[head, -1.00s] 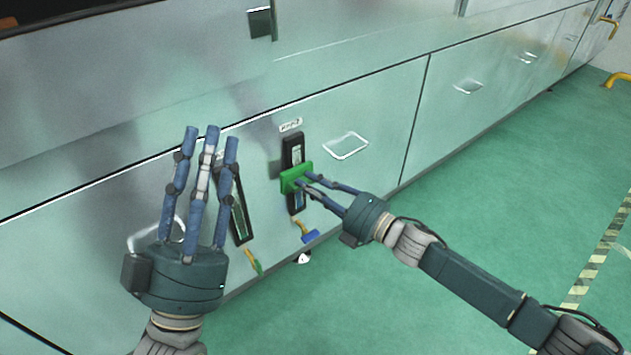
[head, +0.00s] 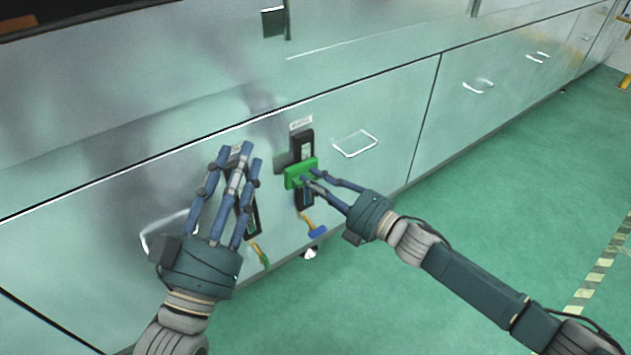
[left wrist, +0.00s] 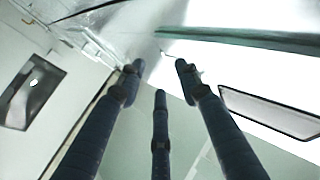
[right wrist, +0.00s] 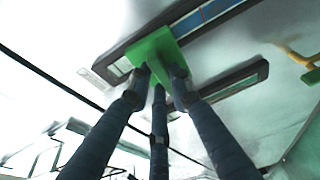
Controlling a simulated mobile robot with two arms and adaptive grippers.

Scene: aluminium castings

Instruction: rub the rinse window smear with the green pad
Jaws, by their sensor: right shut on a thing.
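The green pad (head: 300,174) is pinched by my right gripper (head: 308,183) and lies against the dark-framed window (head: 303,145) under a small label on the metal panel. In the right wrist view the green pad (right wrist: 158,55) covers the middle of that window, with a blue part of the glass (right wrist: 215,12) showing beyond it. Any smear behind the pad is hidden. My left gripper (head: 240,158) has its fingers apart and empty, in front of the second dark-framed window (head: 253,219), which it partly covers.
Wire-like recessed handles (head: 355,144) are on the panels. Green floor (head: 480,215) lies open to the right.

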